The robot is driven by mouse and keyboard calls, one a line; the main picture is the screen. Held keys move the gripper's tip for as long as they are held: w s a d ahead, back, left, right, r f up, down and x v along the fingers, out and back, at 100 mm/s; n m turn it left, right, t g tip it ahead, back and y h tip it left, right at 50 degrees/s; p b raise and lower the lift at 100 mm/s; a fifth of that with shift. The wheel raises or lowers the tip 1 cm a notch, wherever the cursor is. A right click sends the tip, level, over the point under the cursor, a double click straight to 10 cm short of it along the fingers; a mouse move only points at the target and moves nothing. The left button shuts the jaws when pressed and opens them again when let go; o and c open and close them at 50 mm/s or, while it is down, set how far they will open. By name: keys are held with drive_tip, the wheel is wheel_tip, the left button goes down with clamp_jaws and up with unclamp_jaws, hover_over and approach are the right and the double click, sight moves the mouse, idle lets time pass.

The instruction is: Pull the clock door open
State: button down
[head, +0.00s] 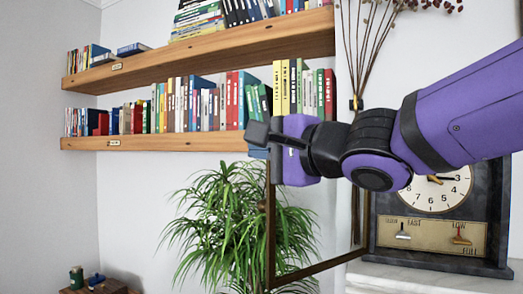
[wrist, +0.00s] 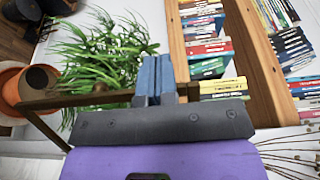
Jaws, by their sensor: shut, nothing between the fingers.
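The clock (head: 490,225) stands at the right, its white face (head: 435,195) partly hidden behind my arm. Its door (head: 271,235), a dark brown frame around a clear pane, stands swung wide open to the left of the clock. The door's upper part is hidden behind my gripper (head: 259,150). In the wrist view, the door's brown frame (wrist: 75,100) runs across behind my gripper (wrist: 154,78). The blue fingers are shut together with nothing between them, close by the frame. Whether they touch it I cannot tell.
Wooden shelves with books (head: 210,142) hang on the wall at the left. A leafy green plant (head: 225,225) stands behind the open door. Dried stems (head: 370,45) rise above my arm. The clock rests on a pale ledge (head: 420,280).

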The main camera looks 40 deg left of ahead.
drive_tip(key=s+d, duration=0.3)
drive_tip(key=s, duration=0.5)
drive_tip(key=shift+d, duration=0.1)
drive_tip(key=w+d+f+n+t+h, duration=0.1)
drive_tip(key=w+d+f+h, duration=0.25)
drive_tip(key=d, duration=0.65)
drive_tip(key=w+d+f+n+t+h, duration=0.1)
drive_tip(key=w+d+f+t+h, duration=0.2)
drive_tip(key=d, duration=0.6)
drive_tip(key=w+d+f+n+h, duration=0.15)
drive_tip(key=w+d+f, duration=0.3)
drive_tip(key=d, duration=0.55)
drive_tip(key=s+d+f+m+h, duration=0.1)
drive_tip(key=d+f+h, duration=0.2)
drive_tip(key=d, duration=0.7)
drive_tip(key=s+d+f+m+h, duration=0.1)
drive_tip(key=s+d+f+h, duration=0.1)
drive_tip(key=d, duration=0.8)
drive_tip(key=s+d+f+m+t+h, duration=0.1)
drive_tip(key=d+f+h, duration=0.3)
drive_tip(key=d, duration=0.6)
drive_tip(key=shift+s+f+h, duration=0.25)
drive_tip(key=shift+s+h, duration=0.2)
drive_tip(key=shift+h, duration=0.05)
drive_tip(key=shift+m, duration=0.25)
